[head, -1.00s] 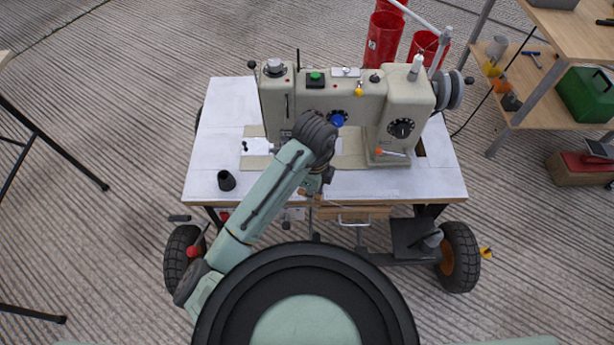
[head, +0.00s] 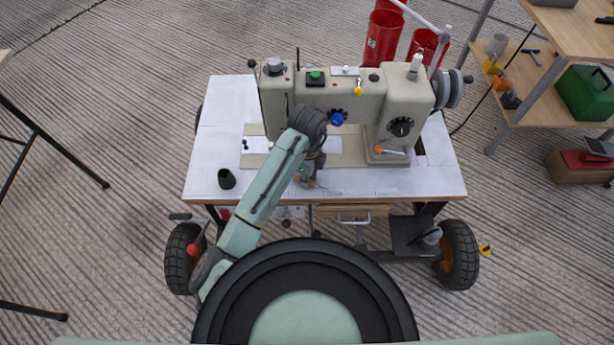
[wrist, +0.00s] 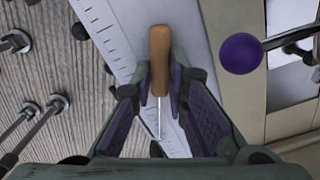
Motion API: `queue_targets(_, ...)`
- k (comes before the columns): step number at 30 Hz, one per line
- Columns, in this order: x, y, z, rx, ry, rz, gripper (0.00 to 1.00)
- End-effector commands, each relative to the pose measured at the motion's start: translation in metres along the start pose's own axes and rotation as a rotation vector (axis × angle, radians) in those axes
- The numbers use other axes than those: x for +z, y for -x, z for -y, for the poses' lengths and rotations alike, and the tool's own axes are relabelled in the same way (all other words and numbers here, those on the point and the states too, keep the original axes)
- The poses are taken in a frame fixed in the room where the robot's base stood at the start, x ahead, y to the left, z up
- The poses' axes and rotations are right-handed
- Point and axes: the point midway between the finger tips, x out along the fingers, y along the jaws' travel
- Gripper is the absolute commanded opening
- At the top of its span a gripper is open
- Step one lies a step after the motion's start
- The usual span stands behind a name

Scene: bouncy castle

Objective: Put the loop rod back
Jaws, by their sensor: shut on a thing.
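The loop rod, with a wooden handle (wrist: 159,50) and a thin metal shank, is between the fingers of my gripper (wrist: 161,88) in the wrist view. The fingers are shut on the handle's lower part, and the shank points down the picture, back between the fingers. In the head view my gripper (head: 307,180) is over the front edge of the white sewing table (head: 420,183), partly hidden by my arm. Only a small brown bit of the handle shows there. Whether the rod touches the table cannot be told.
The beige sewing machine (head: 402,95) stands just behind my gripper. A black cup (head: 227,179) stands on the table at left. In the wrist view, a purple ball knob (wrist: 241,53) is at right, a ruler scale (wrist: 108,28) runs along the table, and metal rods (wrist: 38,115) are at left.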

Motion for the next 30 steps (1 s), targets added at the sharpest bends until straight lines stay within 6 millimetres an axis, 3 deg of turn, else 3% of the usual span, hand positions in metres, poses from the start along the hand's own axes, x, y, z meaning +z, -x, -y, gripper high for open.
queue_targets(1,0.0,-0.003,0.0,0.0,0.0,0.0,0.0)
queue_targets(2,0.0,-0.003,0.0,0.0,0.0,0.0,0.15)
queue_targets(11,0.0,-0.002,0.0,0.0,0.0,0.0,0.34)
queue_targets(23,0.0,0.005,0.001,-0.002,-0.001,0.0,0.34)
queue_targets(30,-0.001,0.051,0.001,-0.005,-0.004,0.002,0.34)
